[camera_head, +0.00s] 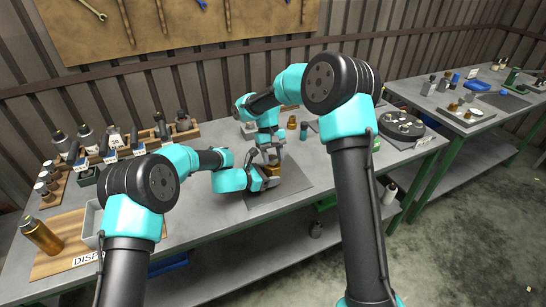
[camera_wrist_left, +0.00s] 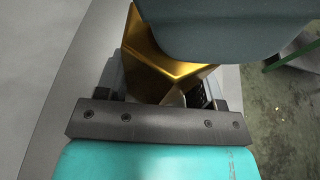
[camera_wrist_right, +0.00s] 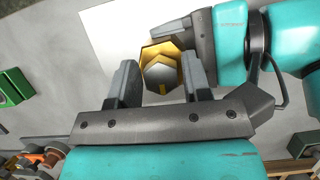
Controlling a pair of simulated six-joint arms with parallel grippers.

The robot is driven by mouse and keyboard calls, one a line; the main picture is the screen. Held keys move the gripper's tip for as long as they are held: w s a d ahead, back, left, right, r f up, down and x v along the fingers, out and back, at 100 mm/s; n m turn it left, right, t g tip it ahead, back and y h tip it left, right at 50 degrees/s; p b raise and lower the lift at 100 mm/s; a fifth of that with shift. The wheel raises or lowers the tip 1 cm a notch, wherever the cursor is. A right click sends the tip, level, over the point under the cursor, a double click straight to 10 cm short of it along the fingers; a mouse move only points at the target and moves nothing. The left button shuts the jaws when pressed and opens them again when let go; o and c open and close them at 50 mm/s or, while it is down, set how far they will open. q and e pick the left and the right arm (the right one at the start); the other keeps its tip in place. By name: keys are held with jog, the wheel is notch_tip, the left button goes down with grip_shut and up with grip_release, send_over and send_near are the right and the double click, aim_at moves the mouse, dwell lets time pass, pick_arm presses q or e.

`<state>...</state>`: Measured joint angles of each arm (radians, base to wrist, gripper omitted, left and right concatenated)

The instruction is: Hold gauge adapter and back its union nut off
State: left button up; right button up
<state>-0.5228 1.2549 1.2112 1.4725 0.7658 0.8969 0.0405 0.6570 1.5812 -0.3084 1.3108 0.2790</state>
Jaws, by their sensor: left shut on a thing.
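The brass gauge adapter (camera_head: 272,171) is held just above the grey mat, between my two grippers. In the left wrist view its gold hex body (camera_wrist_left: 150,62) fills the space in front of my left gripper (camera_wrist_left: 165,85), which is shut on it. A dark part of my right gripper covers much of that view. In the right wrist view the hex end (camera_wrist_right: 162,72), with a pale grey centre, lies between the fingers of my right gripper (camera_wrist_right: 160,80). These fingers straddle it; whether they press on it I cannot tell. The union nut cannot be told apart clearly from the body.
The grey mat (camera_head: 290,187) lies under the grippers. A round dark tray (camera_head: 402,125) is at the right. A second bench (camera_head: 425,100) stands beyond.

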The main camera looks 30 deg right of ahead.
aim_at(274, 156)
jog(key=v, duration=1.2)
dwell(0.3)
jog(key=shift+o, duration=1.4)
jog(key=s+m+t, duration=0.1)
jog(key=m, duration=0.3)
jog(key=s+m+t, duration=0.1)
jog(key=m+t, duration=0.1)
jog(key=m, duration=0.2)
jog(key=s+m+t, duration=0.1)
jog(key=s+m, duration=0.1)
jog(key=m, duration=0.2)
jog(key=shift+d+r, duration=0.1)
jog(key=shift+r, duration=0.1)
